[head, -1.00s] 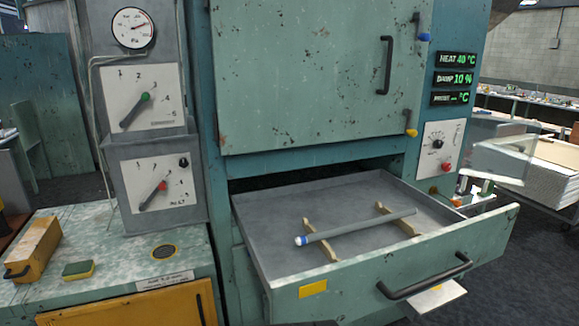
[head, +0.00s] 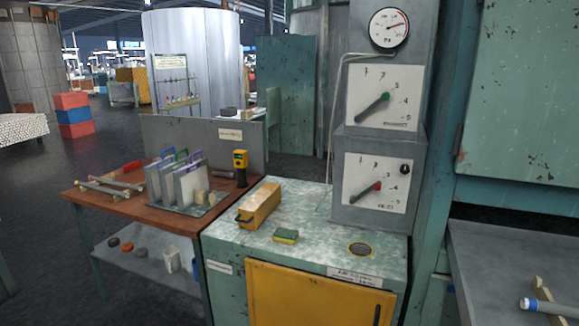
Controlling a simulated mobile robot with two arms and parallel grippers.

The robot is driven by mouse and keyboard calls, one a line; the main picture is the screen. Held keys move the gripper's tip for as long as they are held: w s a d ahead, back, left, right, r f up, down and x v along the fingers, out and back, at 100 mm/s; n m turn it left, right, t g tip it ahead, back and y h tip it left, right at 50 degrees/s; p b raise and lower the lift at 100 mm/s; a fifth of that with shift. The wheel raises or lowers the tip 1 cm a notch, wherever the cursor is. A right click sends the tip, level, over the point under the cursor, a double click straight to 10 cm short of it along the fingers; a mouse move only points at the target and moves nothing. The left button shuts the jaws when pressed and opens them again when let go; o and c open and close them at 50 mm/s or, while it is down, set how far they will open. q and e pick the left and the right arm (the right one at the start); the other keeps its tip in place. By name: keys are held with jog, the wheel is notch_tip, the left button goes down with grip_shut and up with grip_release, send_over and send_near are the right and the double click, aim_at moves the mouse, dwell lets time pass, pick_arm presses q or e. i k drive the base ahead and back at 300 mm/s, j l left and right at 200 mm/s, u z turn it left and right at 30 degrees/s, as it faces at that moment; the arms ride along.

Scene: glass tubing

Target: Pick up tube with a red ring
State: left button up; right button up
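No tube with a clear red ring can be made out. Pale tubes lie on a low rack (head: 108,188) at the left end of the brown bench. A small red piece (head: 132,166) shows at the back of that rack; I cannot tell if it is a ring on a tube. Neither of my grippers is in view.
The brown bench (head: 150,207) also carries a stand of coloured-handled plates (head: 180,183) and a yellow device (head: 240,168). A green cabinet (head: 300,245) beside it holds a yellow box (head: 259,205) and a sponge (head: 286,236). Open floor lies at the left.

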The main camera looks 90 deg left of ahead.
aim_at(92, 177)
jog(key=j+u, duration=0.1)
jog(key=u, duration=0.35)
jog(key=j+u, duration=0.1)
jog(key=u, duration=0.75)
jog(key=j+u, duration=0.15)
jog(key=u, duration=0.25)
jog(key=i+u, duration=0.1)
jog(key=u, duration=0.35)
jog(key=j+u, duration=0.1)
jog(key=u, duration=0.3)
jog(key=i+j+u, duration=0.1)
jog(key=u, duration=0.35)
jog(key=i+u, duration=0.35)
jog(key=u, duration=0.15)
jog(key=i+u, duration=0.25)
jog(key=u, duration=0.2)
jog(key=i+l+u, duration=0.1)
jog(key=i+l, duration=0.15)
jog(key=i, duration=0.15)
jog(key=i+l+u, duration=0.15)
jog(key=i+l, duration=0.15)
jog(key=i, duration=0.1)
